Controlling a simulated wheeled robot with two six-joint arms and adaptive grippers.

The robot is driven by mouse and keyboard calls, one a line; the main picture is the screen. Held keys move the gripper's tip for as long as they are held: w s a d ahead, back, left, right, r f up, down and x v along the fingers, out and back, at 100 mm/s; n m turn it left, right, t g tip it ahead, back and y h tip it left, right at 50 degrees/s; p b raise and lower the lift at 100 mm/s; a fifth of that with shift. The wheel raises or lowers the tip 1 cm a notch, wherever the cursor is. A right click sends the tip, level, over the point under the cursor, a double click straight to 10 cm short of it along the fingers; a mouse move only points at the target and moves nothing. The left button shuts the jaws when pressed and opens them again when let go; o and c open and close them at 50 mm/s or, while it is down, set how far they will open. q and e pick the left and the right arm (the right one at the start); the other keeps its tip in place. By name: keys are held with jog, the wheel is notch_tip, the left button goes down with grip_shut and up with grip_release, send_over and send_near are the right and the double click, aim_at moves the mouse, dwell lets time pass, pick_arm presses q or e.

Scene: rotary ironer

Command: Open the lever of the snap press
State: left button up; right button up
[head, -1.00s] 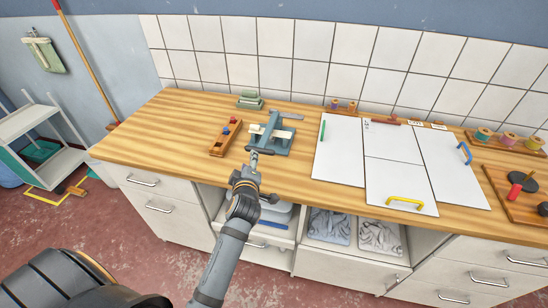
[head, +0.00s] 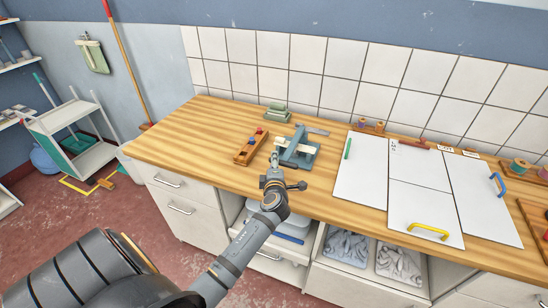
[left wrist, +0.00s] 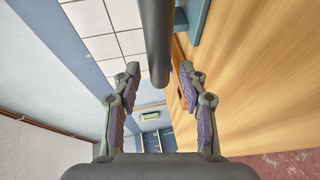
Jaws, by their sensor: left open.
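The snap press (head: 299,150) is a blue-grey device with a pale block, standing on the wooden worktop left of the white boards. My left gripper (head: 273,163) is at its front left side, small and partly blurred into the press in the head view. In the left wrist view the left gripper (left wrist: 160,85) is open, its two purple-padded fingers apart. A dark grey round bar (left wrist: 157,40), apparently the lever's handle, reaches down from the top with its end between the fingertips. Whether a finger touches it I cannot tell. My right gripper is not in view.
A wooden block with coloured pieces (head: 250,146) lies just left of the press. A green stack (head: 277,113) stands behind it. White boards (head: 362,170) with handles lie to the right. The worktop (head: 180,130) is clear at the left.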

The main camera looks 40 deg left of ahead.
pick_arm(q)
jog(key=shift+x, duration=0.8)
grip_shut()
